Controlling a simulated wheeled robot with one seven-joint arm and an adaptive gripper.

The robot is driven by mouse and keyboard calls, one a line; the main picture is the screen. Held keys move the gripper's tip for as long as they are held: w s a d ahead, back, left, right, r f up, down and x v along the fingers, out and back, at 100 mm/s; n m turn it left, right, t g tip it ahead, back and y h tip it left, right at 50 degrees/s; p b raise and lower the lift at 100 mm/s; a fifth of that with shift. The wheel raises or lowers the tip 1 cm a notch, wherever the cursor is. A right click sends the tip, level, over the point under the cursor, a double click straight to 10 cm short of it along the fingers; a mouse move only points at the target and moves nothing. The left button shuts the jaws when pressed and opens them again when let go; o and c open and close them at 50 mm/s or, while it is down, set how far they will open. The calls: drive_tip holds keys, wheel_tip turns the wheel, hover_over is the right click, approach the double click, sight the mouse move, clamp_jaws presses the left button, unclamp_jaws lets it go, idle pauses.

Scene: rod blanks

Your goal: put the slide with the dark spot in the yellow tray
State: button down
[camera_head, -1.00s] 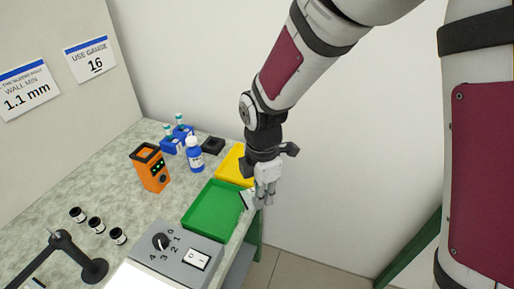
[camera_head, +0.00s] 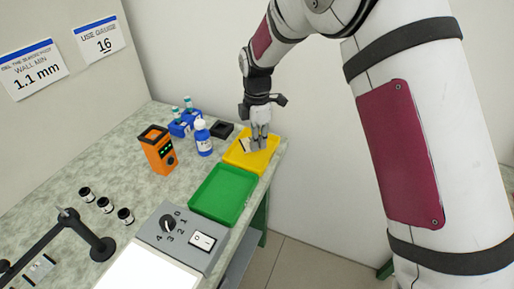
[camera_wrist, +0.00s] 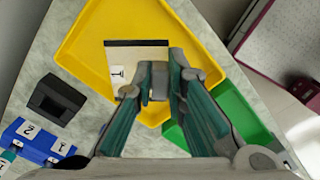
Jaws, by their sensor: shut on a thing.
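My gripper (camera_head: 258,147) is over the yellow tray (camera_head: 265,160) at the back right of the bench. In the wrist view my gripper (camera_wrist: 160,82) is shut on a thin glass slide (camera_wrist: 137,56) with a small white label marked 1 and a dark far edge. The slide (camera_head: 245,145) is inside the tray's outline; I cannot tell whether it touches the floor. No dark spot can be made out on it, and the fingers hide part of it. The yellow tray also fills the upper wrist view (camera_wrist: 85,50).
The green tray (camera_head: 222,195) stands just in front. A blue-capped bottle (camera_head: 203,138), a black square holder (camera_head: 222,130), blue racks (camera_head: 185,123) and an orange device (camera_head: 158,150) stand to the left. A grey control box (camera_head: 185,238) is nearer me.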

drive_tip(key=shift+f, duration=1.6)
drive_tip(key=shift+f, duration=0.15)
drive_tip(key=c, duration=1.6)
unclamp_jaws()
wheel_tip(320, 180, up, 12)
drive_tip(key=shift+r, duration=0.15)
